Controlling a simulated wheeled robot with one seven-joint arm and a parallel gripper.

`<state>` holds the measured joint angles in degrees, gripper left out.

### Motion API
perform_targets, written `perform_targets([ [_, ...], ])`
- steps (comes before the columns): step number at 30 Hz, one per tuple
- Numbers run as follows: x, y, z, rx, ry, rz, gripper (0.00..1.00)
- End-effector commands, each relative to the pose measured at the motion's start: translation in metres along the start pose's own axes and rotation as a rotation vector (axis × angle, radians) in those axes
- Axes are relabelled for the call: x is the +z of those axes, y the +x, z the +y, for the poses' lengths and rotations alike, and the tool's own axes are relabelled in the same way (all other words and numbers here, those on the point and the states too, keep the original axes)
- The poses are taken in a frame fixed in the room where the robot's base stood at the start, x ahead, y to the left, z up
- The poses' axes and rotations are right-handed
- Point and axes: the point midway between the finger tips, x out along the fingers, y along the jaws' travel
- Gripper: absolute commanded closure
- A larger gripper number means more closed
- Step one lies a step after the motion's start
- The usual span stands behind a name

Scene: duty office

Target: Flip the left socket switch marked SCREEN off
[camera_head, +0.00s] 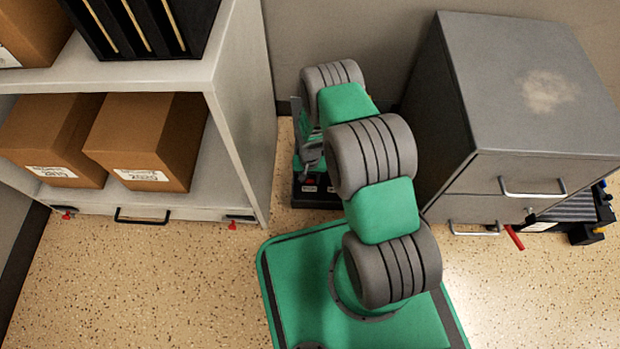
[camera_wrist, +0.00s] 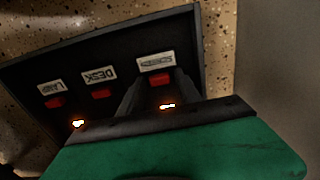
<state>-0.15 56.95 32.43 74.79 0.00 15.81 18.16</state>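A black socket strip (camera_wrist: 110,52) fills the upper part of the wrist view, its labels upside down. Its SCREEN label (camera_wrist: 156,64) is at the right, with a red switch (camera_wrist: 162,80) and an orange light (camera_wrist: 167,105) below it. DESK (camera_wrist: 98,75) and LAMP (camera_wrist: 50,88) labels, each with a red switch, are further left. My gripper (camera_wrist: 160,88) has dark fingers on either side of the SCREEN switch, apart; contact cannot be told. In the head view, my gripper (camera_head: 312,160) hangs over the strip (camera_head: 318,199), mostly hidden by my arm.
A shelf unit (camera_head: 236,120) with cardboard boxes (camera_head: 150,140) stands left of the strip. A grey drawer cabinet (camera_head: 530,90) stands close on the right. The strip lies in the narrow gap between them, near the wall. Speckled floor (camera_head: 130,280) is clear at front left.

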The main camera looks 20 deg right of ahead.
Motion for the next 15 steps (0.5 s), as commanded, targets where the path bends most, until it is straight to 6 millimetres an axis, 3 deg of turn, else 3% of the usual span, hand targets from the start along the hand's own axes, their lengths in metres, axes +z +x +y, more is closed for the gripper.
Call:
perform_targets([
  [15, 0.0001, -0.0001, 0.0001, 0.000, 0.000, 0.000, 1.00],
])
